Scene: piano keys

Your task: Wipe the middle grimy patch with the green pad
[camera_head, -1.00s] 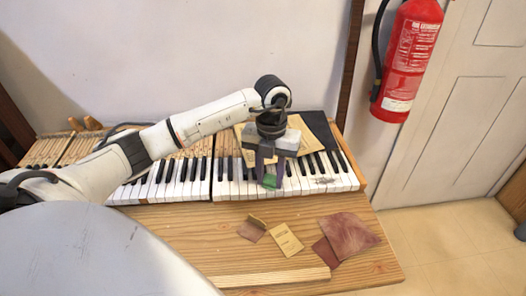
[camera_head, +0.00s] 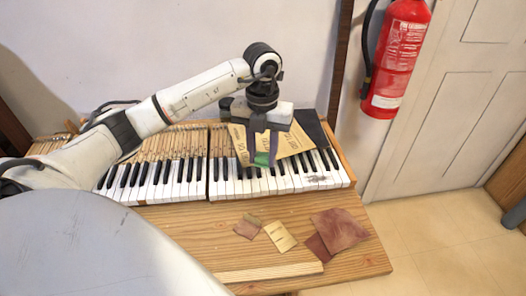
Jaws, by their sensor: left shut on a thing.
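My left gripper (camera_head: 262,153) is shut on the green pad (camera_head: 262,160), which shows between its two dark fingers. It is over the back part of the right-hand keys (camera_head: 235,190), in front of the tan paper sheets. I cannot tell if the pad touches the keys or is a little above them. A dark grimy patch (camera_head: 318,178) shows on the white keys near the right end. I cannot make out a middle patch clearly; the gripper may hide part of that area. My right gripper is not in view.
Tan sheets (camera_head: 298,138) and a black sheet (camera_head: 311,126) lie behind the keys. Reddish scraps (camera_head: 340,229), a brown scrap (camera_head: 247,228) and a yellowish card (camera_head: 280,236) lie on the wooden bench (camera_head: 215,238). A wooden strip (camera_head: 270,272) lies at the bench's front.

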